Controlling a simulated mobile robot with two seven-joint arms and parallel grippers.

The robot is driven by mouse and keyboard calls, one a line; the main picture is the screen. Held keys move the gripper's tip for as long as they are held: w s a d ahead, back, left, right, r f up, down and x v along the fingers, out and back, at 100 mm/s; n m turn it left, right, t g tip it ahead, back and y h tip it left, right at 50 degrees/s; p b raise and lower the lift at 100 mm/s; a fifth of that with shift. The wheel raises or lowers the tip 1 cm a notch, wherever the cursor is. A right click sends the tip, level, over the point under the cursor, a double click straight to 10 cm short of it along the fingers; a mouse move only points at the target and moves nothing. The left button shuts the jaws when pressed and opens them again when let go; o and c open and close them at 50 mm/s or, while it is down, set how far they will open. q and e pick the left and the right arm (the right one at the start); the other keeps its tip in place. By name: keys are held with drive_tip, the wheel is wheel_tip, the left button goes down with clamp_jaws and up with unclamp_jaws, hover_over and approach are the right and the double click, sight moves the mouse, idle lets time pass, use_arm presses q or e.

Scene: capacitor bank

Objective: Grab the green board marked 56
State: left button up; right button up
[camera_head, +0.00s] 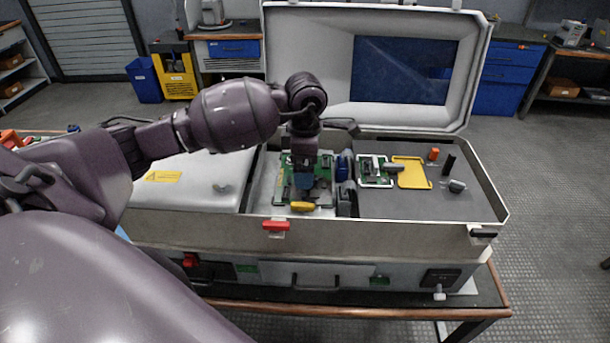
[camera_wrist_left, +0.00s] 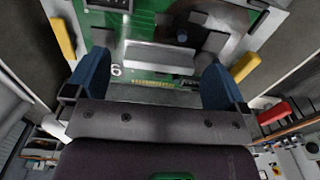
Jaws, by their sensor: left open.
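In the left wrist view the green board (camera_wrist_left: 150,57) fills the space ahead of my fingers, with a white digit 6 showing and the rest of any marking hidden by a finger. My left gripper (camera_head: 304,181) points down over the board. In the left wrist view my left gripper (camera_wrist_left: 155,75) is open, its two blue fingers apart above the near part of the board. I cannot tell whether they touch it. My right gripper is not in view.
A yellow handle (camera_head: 302,206) is at the board's near edge. A smaller green board (camera_head: 372,181), a yellow frame (camera_head: 411,173) and small parts sit on the case's right grey panel. The raised lid (camera_head: 335,60) stands behind. A red latch (camera_head: 276,226) is on the front wall.

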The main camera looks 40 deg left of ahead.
use_arm(q)
drive_tip(key=shift+f, duration=0.8)
drive_tip(key=shift+c, duration=0.2)
drive_tip(key=c, duration=1)
drive_tip(key=shift+o, duration=0.2)
drive_tip(key=shift+r, duration=0.15)
